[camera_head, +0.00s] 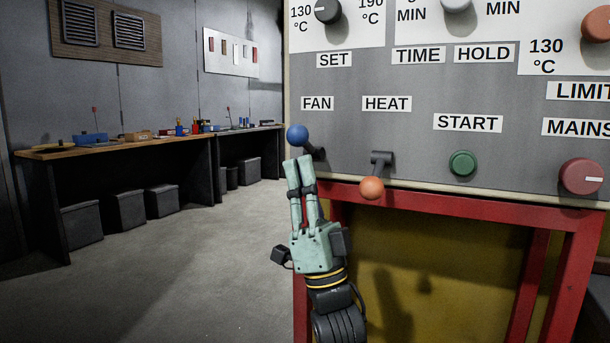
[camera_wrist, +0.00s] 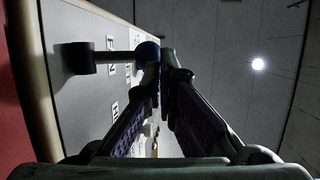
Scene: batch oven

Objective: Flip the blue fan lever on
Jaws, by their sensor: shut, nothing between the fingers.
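The blue fan lever (camera_head: 297,135) is on the grey panel below the FAN label. Its ball knob sits up and left of its dark pivot, higher than the knob of the HEAT lever. My gripper (camera_head: 299,161) is upright, shut and empty, with its fingertips just below the blue knob. In the wrist view the blue knob (camera_wrist: 148,49) is partly hidden behind the fingertips of my gripper (camera_wrist: 164,66), and the lever's dark stem runs left to the panel. I cannot tell whether fingertips and knob touch.
The orange-knobbed HEAT lever (camera_head: 372,187) points down, close to the right of my gripper. A green START button (camera_head: 462,163) and a red MAINS knob (camera_head: 581,176) are further right. A red frame (camera_head: 450,197) runs below the panel. The floor to the left is open.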

